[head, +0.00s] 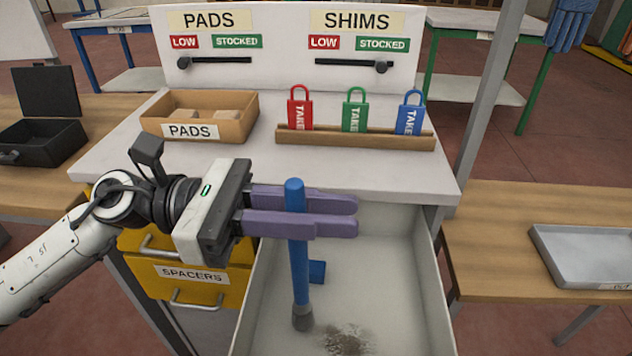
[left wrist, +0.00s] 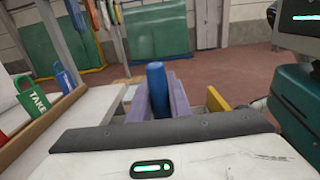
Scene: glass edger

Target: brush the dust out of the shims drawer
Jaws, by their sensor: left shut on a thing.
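The open drawer (head: 395,250) is pale grey and pulled out below the white worktop. A dark patch of dust (head: 346,339) lies on its floor near the front. My left gripper (head: 350,214) is shut on a blue-handled brush (head: 299,265), with its purple fingers on either side of the handle. The brush hangs nearly upright over the drawer, its grey tip (head: 302,318) low and just left of the dust. I cannot tell whether the tip touches the floor. The handle also shows in the left wrist view (left wrist: 157,88). My right gripper is not in view.
A small blue block (head: 317,271) shows in the drawer behind the brush. Padlocks stand in a wooden rack (head: 360,138) beside a PADS box (head: 235,128) on the worktop. A yellow SPACERS drawer (head: 180,275) is at left. A grey tray (head: 580,256) lies on the right table.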

